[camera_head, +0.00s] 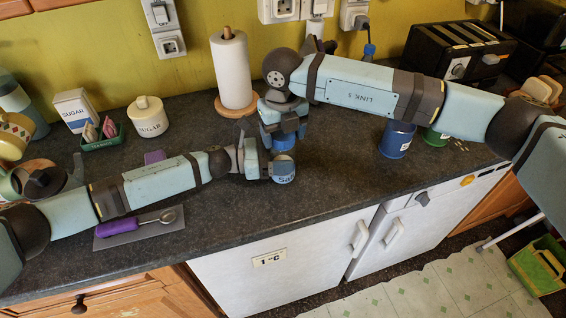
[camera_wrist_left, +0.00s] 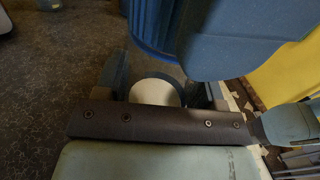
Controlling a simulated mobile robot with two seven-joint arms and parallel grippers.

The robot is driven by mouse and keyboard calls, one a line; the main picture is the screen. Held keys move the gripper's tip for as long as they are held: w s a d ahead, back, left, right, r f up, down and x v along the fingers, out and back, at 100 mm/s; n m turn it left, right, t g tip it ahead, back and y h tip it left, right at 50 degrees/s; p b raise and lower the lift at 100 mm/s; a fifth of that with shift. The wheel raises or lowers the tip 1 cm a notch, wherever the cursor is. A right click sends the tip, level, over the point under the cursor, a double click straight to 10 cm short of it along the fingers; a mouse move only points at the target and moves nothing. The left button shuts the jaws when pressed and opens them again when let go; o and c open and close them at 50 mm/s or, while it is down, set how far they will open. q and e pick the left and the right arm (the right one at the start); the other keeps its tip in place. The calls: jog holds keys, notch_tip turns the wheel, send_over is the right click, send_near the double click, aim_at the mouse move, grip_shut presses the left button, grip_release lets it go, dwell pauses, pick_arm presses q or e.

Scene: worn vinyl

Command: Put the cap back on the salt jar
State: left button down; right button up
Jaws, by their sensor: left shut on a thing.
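The salt jar (camera_head: 284,178), white with a blue band and the letters "Sa", stands near the counter's front edge. My left gripper (camera_head: 268,171) is shut on it from the left; its pale round shape also shows between the fingers in the left wrist view (camera_wrist_left: 157,92). My right gripper (camera_head: 284,132) points down behind the jar in the head view. The blue cap (camera_head: 284,143) is at its fingertips, and its ribbed side fills the top of the left wrist view (camera_wrist_left: 153,28). The right fingers hide part of the cap. The cap appears apart from the jar.
A paper towel roll (camera_head: 231,70) stands behind. The sugar pot (camera_head: 148,117) and a tea bag tray (camera_head: 102,137) are at left, a purple-handled scoop (camera_head: 125,226) in front. A blue tin (camera_head: 397,140) and a green tin (camera_head: 436,136) stand under my right arm. Counter right of the jar is clear.

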jog(key=shift+o, duration=1.1)
notch_tip(320, 180, up, 12)
pick_arm(q)
jog(key=shift+c, duration=0.7)
grip_release()
